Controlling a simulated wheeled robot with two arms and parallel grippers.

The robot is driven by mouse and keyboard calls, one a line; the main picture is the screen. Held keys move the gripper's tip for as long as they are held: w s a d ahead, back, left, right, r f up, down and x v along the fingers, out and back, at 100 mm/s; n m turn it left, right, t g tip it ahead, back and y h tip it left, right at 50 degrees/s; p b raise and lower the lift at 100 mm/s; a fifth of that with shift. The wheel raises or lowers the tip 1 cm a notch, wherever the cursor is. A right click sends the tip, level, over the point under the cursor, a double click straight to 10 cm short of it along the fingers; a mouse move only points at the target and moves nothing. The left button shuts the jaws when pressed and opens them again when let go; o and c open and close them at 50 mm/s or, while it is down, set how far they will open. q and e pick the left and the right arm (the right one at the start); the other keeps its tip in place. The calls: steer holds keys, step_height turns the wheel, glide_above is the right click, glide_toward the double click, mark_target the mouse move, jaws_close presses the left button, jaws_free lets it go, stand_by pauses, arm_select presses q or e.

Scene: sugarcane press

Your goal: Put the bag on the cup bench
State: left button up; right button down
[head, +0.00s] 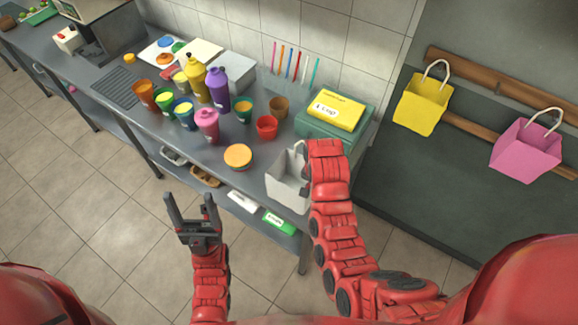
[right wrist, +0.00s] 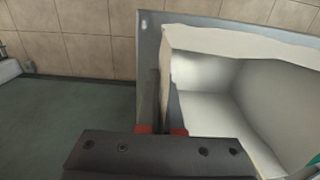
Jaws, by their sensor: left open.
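The white bag (head: 288,182) is at the front right end of the grey bench (head: 245,180), its top open. I cannot tell whether its base touches the bench top. In the right wrist view the open white bag (right wrist: 215,70) fills the right side. My right gripper (right wrist: 164,112) has its two fingers close on either side of the bag's left wall, shut on it. In the head view my right arm hides these fingers. My left gripper (head: 193,213) is open and empty, over the floor in front of the bench.
Several cups and sauce bottles (head: 217,85) crowd the bench middle. An orange-topped cup (head: 238,157) stands left of the bag, a green box (head: 335,125) with a yellow box (head: 336,109) behind it. Yellow (head: 422,103) and pink bags (head: 526,147) hang on the right wall.

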mark_target(300, 166)
steer(key=w+a+b, duration=0.1)
steer(key=w+b, duration=0.2)
steer(key=b, duration=0.1)
steer(key=w+a+f+b, duration=0.1)
steer(key=w+b, duration=0.3)
steer(key=w+a+f+b, duration=0.1)
steer(key=w+b, duration=0.3)
steer(key=shift+w+a+f, duration=0.1)
steer(key=shift+w+a, duration=0.05)
steer(key=shift+a, duration=0.05)
steer(key=shift+w+a+f+p, duration=0.2)
steer(key=shift+w+f+p, duration=0.25)
steer(key=shift+w+p, duration=0.15)
steer(key=shift+w+a+f+p, duration=0.15)
steer(key=shift+w+f+p, duration=0.3)
steer(key=shift+w+p, duration=0.1)
steer(key=shift+f, duration=0.45)
steer(key=shift+f, duration=0.15)
